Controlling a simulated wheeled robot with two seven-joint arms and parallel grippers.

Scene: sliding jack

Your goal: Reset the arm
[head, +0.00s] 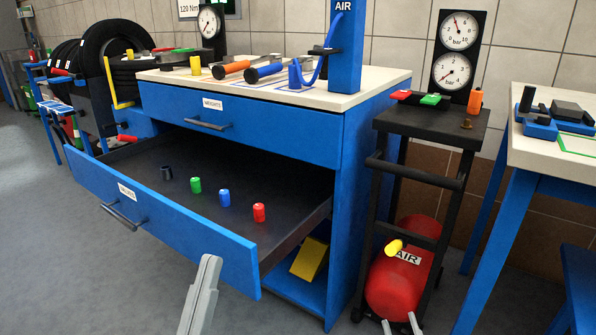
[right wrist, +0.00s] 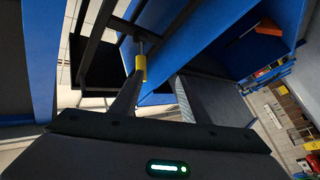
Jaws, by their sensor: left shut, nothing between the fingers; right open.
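My left gripper (head: 210,264) is a grey shape at the bottom of the head view. Its fingers are together and empty, in front of the open drawer (head: 160,222). My right gripper (head: 401,322) shows only its two fingertips at the bottom edge, spread apart below the red air tank (head: 395,285). In the right wrist view my right gripper (right wrist: 170,88) is open. A yellow cylindrical grip (right wrist: 140,68) on a metal rod shows close to its left finger. That yellow grip (head: 394,246) sits at the tank in the head view. Contact with the finger cannot be told.
The pulled-out drawer holds black, green (head: 196,185), blue and red weights. The blue cabinet (head: 345,150) stands behind it. A black cart (head: 430,130) with gauges surrounds the tank. A worktable (head: 545,140) stands at the right. Floor is clear at the left.

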